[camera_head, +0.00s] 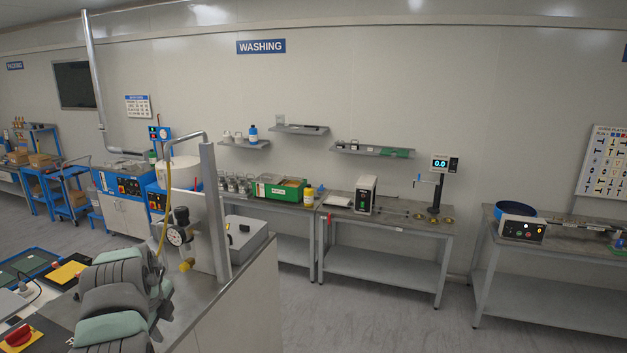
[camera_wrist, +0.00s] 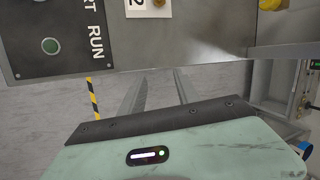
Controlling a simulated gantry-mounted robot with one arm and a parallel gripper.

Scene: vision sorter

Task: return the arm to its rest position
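My arm (camera_head: 112,298), with dark grey and pale green links, is folded low at the left front in the head view, over the near bench. Its links hide part of the bench. I cannot make out my gripper's fingers in the head view. In the wrist view a pale green housing (camera_wrist: 200,148) of mine, with a dark edge and a small lit indicator, fills the lower part. Two grey bars show beyond it; I cannot tell whether they are fingers. No held object is visible.
In the wrist view a grey control panel (camera_wrist: 80,45) is near.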

